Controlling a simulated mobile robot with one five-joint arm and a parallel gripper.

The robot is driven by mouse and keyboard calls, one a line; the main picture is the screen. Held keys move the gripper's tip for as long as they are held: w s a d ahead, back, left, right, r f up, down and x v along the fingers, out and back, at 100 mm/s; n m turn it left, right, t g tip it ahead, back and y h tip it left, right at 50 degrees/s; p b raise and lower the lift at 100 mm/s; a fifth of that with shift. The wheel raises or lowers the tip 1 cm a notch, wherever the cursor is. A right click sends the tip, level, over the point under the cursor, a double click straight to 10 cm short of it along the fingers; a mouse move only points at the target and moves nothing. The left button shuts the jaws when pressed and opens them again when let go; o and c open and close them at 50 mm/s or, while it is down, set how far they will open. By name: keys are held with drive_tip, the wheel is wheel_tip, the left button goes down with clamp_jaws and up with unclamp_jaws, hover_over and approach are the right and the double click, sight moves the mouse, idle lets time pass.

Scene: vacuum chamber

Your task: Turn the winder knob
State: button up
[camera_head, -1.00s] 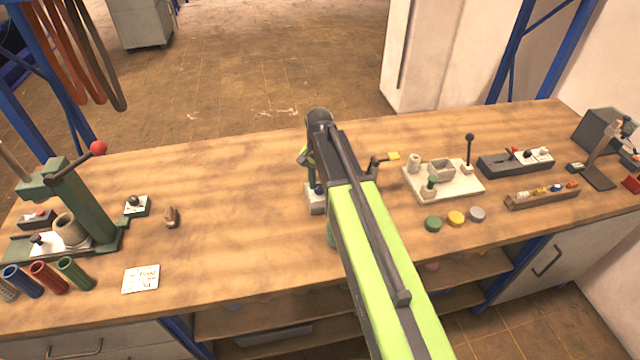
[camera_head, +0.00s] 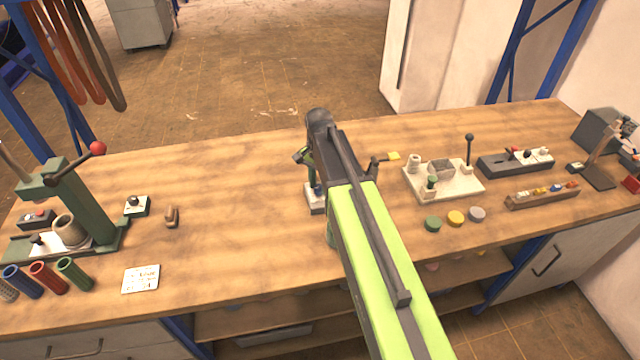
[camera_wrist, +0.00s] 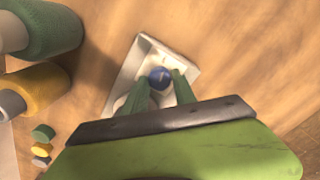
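The winder knob (camera_wrist: 160,77) is a small blue round knob with a pale mark on its top. It sits on a white base plate (camera_wrist: 127,68) lying on the wooden bench. In the wrist view my gripper (camera_wrist: 160,82) has its two green fingers on either side of the knob, with the tips close against it. It looks shut on the knob, though the contact itself is partly hidden. In the head view the white base (camera_head: 314,204) shows left of my green arm, which hides part of it; my gripper (camera_head: 316,184) reaches down to it.
A small crank with a yellow tip (camera_head: 393,156) stands just right of my arm. A white fixture board (camera_head: 458,190) and several coloured discs (camera_head: 455,218) lie further right. A green press (camera_head: 85,205) stands far left.

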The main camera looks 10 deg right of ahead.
sight(319, 187)
drive_tip(key=o, duration=0.3)
drive_tip(key=shift+o, duration=0.2)
wheel_tip(319, 187, up, 18)
drive_tip(key=p, duration=1.7)
drive_tip(key=shift+f, duration=0.25)
drive_tip(key=shift+f, duration=0.1)
